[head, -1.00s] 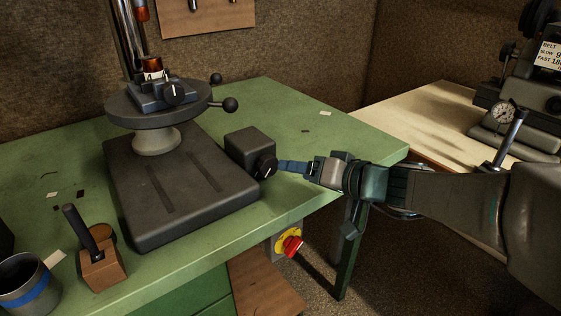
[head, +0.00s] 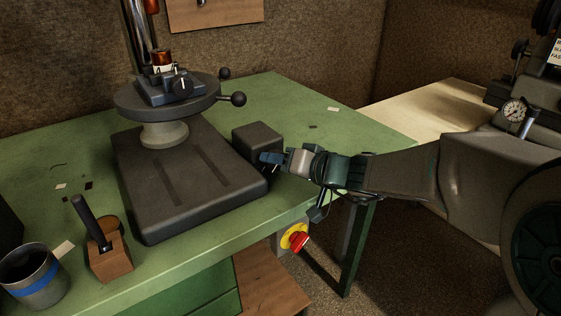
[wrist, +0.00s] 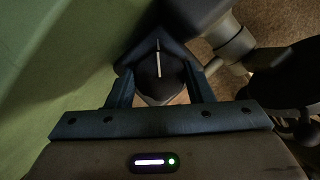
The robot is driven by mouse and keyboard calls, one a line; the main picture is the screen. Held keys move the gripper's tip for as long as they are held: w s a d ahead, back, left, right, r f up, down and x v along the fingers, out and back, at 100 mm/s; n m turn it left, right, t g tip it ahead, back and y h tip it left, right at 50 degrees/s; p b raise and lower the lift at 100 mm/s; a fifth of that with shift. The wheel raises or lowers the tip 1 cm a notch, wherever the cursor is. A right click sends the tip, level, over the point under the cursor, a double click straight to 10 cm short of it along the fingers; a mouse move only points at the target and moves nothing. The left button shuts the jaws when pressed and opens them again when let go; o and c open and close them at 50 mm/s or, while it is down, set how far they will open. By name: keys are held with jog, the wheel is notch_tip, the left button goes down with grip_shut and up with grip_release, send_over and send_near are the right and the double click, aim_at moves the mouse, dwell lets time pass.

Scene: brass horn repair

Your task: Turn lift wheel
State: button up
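A black knob with a white pointer line (wrist: 158,62), which I take for the lift wheel, is on the dark box (head: 257,137) at the right of the press base. In the wrist view the line points almost straight up the picture. My gripper (head: 270,158) is at the knob's front in the head view and hides most of it. In the wrist view its two blue fingers (wrist: 162,75) stand apart, one on each side of the knob. I see no clear contact of the fingers with the knob.
The press base (head: 185,185) and round table (head: 165,105), with a ball handle (head: 238,98), stand left of my gripper on the green bench (head: 320,125). A red stop button (head: 298,240) is under the bench edge. A cup (head: 33,280) and a wooden block (head: 109,260) stand front left.

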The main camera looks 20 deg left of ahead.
jog(key=shift+f+b, duration=0.2)
jog(key=shift+b, duration=0.4)
jog(key=shift+f+m+y+b, duration=0.15)
jog(key=shift+m+y+b, duration=0.15)
jog(key=shift+m+b, duration=0.5)
jog(key=shift+r+m+g+b, duration=0.3)
jog(key=shift+m+b, duration=0.1)
jog(key=shift+b, duration=0.6)
jog(key=o, duration=1)
jog(key=shift+d, duration=0.1)
jog(key=v, duration=0.9)
jog(key=p+v, duration=0.1)
jog(key=v, duration=0.3)
jog(key=shift+d+f, duration=0.2)
jog(key=shift+d, duration=0.2)
